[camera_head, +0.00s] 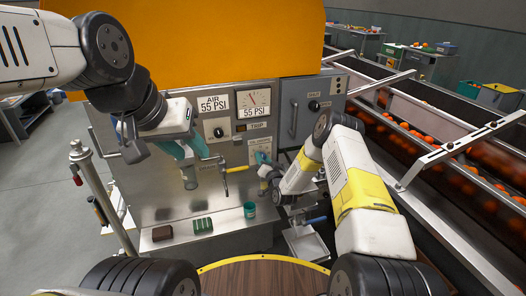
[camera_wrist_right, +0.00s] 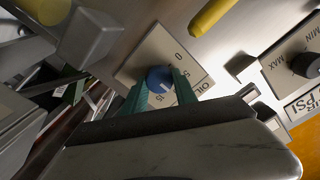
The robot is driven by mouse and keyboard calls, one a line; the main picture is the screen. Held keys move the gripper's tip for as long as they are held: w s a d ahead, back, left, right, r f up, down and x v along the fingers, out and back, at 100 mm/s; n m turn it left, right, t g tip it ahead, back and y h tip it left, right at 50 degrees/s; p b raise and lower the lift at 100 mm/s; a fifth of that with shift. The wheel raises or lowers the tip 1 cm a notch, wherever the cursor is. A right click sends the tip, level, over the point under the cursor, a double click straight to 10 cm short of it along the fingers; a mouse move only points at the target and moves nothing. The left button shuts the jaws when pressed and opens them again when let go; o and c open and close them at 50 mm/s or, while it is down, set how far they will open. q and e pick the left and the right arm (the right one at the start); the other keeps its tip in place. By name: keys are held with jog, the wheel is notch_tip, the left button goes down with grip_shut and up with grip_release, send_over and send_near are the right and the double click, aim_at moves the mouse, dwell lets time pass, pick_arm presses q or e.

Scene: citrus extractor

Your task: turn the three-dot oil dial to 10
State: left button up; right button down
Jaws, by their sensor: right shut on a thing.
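The oil dial (camera_wrist_right: 159,79) is a round blue knob on a pale plate (camera_wrist_right: 137,62) marked OIL, with 0 and other numbers around it, in the right wrist view. A white mark shows on its face, but which number it points at is too small to tell. My right gripper (camera_wrist_right: 161,90) has its teal fingers on either side of the knob and is shut on it. My left gripper (camera_head: 192,150) is open and empty before the steel panel, left of the yellow-handled lever.
The yellow lever handle (camera_head: 238,169) sticks out between my grippers. An AIR gauge panel (camera_head: 254,103) is above. A green cup (camera_head: 249,210), a green block (camera_head: 202,225) and a brown block (camera_head: 162,233) stand on the ledge below. An orange-filled conveyor (camera_head: 430,150) runs at right.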

jog(key=c, duration=1)
grip_release()
jog(key=shift+o, duration=0.2)
jog(key=v, duration=0.7)
jog(key=shift+s+d, duration=0.15)
jog(key=shift+s, duration=0.2)
